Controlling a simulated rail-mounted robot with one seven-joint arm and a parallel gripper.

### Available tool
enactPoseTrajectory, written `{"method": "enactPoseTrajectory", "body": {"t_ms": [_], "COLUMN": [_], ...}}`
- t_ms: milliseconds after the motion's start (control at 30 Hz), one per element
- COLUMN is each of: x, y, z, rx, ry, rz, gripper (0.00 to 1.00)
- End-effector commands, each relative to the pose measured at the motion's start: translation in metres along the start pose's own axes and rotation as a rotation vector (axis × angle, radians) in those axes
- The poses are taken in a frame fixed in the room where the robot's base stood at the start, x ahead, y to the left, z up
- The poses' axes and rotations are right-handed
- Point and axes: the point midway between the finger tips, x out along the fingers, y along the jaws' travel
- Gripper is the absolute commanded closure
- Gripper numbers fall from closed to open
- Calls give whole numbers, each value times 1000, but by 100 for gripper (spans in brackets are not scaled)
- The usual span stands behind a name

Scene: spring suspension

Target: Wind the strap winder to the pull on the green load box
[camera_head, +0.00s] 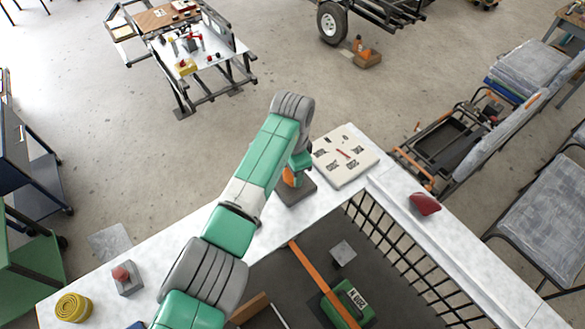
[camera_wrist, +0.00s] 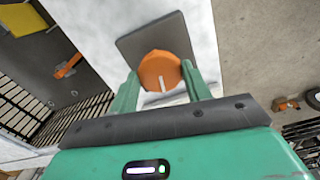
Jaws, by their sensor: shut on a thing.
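The strap winder's orange knob (camera_wrist: 160,72), with a white line on its face, sits on a dark square plate (camera_wrist: 142,38) on the pale worktop. My gripper (camera_wrist: 160,76) is shut on the knob, one green finger on each side. In the head view the knob (camera_head: 288,178) is partly hidden by my arm. The green load box (camera_head: 350,303), with a dark label on top, sits in the recessed bay. An orange strap (camera_head: 313,268) runs across the bay to it. A pale panel (camera_head: 345,155) with several dark patches and a red mark lies beside the winder; its markings are too small to read.
A red object (camera_head: 425,204) lies on the right arm of the worktop (camera_head: 470,249). A red button on a grey box (camera_head: 126,278) and a yellow coil (camera_head: 73,307) are at left. A dark barred grille (camera_head: 400,258) lines the bay. A small grey block (camera_head: 343,253) is inside.

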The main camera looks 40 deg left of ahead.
Motion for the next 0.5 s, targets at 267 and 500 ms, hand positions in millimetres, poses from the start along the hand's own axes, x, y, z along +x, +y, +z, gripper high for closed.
{"method": "enactPoseTrajectory", "body": {"t_ms": [267,500], "x": [-1,-1], "y": [0,0], "z": [-1,-1], "rx": [92,117], "ry": [1,1], "rz": [-1,-1], "gripper": [75,75]}}
